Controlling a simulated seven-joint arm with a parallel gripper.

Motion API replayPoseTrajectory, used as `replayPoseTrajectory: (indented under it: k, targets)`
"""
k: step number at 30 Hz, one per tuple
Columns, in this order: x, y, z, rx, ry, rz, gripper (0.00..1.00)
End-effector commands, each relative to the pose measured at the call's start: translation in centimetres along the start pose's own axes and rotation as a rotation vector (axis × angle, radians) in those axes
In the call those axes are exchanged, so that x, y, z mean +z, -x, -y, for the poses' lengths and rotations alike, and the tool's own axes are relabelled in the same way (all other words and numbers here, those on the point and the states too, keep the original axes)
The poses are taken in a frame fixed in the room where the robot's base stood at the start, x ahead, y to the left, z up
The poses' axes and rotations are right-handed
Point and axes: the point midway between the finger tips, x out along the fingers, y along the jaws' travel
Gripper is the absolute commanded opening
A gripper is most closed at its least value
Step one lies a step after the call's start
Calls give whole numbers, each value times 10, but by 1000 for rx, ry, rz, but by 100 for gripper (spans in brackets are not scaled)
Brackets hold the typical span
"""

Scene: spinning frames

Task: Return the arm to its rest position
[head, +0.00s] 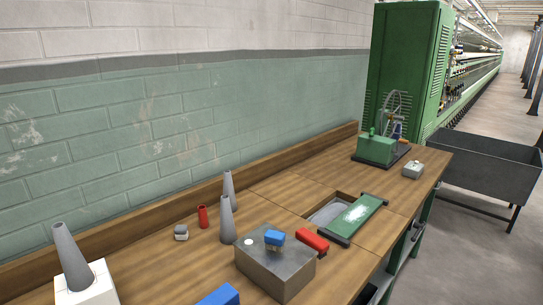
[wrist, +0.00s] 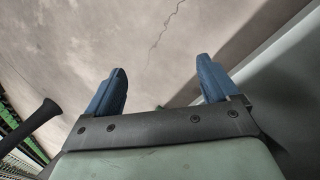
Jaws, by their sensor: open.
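My gripper (wrist: 162,75) shows in the wrist view with its two blue fingers wide apart and nothing between them. Beyond the fingers is bare grey concrete with a crack (wrist: 165,30). The fingers touch nothing that I can see. In the head view I cannot make out my arm or gripper for certain. A blue shape (head: 220,295) is cut off by the bottom edge there, and I cannot tell what it is.
The wooden bench (head: 150,245) holds a metal box (head: 265,265) with a blue piece (head: 275,238) on top, grey cones (head: 227,220), a red cylinder (head: 203,217), a red block (head: 312,240), a green-framed panel (head: 357,218) and a green device (head: 378,148). A grey bin (head: 490,165) stands right.

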Motion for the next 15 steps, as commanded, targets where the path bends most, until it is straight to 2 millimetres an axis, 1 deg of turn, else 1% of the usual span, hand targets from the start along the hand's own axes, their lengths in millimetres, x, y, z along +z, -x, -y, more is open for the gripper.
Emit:
replayPoseTrajectory:
  k: [1,2,3,5,6,8,9,11,12,14,15]
  targets:
    - [23,-5,23,-23,17,29,88]
    - [34,-8,34,-37,24,45,88]
    - [48,-12,50,-55,34,67,88]
    - [71,-17,72,-81,48,101,88]
    - [87,-20,85,-98,57,124,88]
    - [111,-24,104,-121,71,159,88]
    - [127,-26,117,-137,79,183,88]
    - [152,-28,134,-159,92,220,88]
    - [169,-30,144,-172,101,245,88]
    - [194,-31,159,-192,114,283,88]
    - [211,-31,168,-204,121,308,88]
